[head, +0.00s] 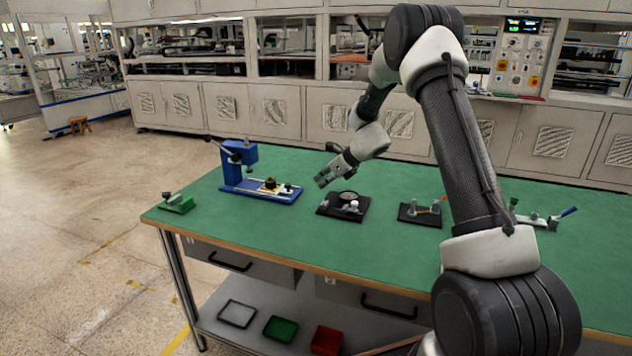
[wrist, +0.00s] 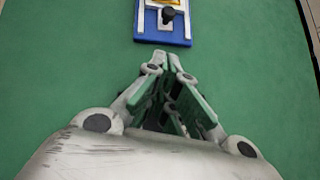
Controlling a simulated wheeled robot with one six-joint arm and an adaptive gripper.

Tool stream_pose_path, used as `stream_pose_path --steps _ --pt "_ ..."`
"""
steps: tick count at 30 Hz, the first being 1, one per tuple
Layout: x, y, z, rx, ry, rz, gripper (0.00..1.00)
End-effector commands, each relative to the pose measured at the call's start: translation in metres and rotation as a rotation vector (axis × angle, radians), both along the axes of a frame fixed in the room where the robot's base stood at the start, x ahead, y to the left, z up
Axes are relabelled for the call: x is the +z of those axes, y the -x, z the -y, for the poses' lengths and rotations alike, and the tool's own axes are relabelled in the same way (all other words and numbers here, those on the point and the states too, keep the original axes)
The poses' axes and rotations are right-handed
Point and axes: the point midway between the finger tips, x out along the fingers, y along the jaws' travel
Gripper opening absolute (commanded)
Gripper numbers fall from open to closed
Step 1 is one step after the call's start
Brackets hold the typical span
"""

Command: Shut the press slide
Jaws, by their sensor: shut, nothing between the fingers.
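The blue press (head: 250,154) stands at the left of the green table, with a lever on its upright head. Its pale slide (head: 277,190) lies along the blue base, carrying a yellow piece (head: 268,184) with a dark top. A dark knob (head: 288,187) stands near the slide's right end, away from the press head. In the wrist view the slide's end with the knob (wrist: 168,15) shows at the top edge, and the press head is out of view. My gripper (head: 321,181) is shut and empty, right of the press and apart from the knob; its fingertips (wrist: 168,62) point towards it.
A black fixture (head: 328,212) with a round dark part sits just right of and below my gripper. Another black fixture (head: 420,221) and a blue-handled clamp (head: 568,212) lie farther right. A small green fixture (head: 178,206) is at the left corner. Green table (head: 270,235) in front is clear.

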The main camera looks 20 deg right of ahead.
Motion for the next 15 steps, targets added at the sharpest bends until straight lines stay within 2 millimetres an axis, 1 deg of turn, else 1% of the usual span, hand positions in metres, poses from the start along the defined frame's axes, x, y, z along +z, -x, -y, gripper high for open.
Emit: stream_pose_path --steps 1,11,15 --pt "-0.009 -0.004 -0.006 0.003 0.0 -0.002 0.0" --pt "-0.058 -0.04 -0.039 0.005 0.001 -0.002 0.0" --pt "-0.057 -0.057 -0.054 0.006 0.002 0.002 0.0"
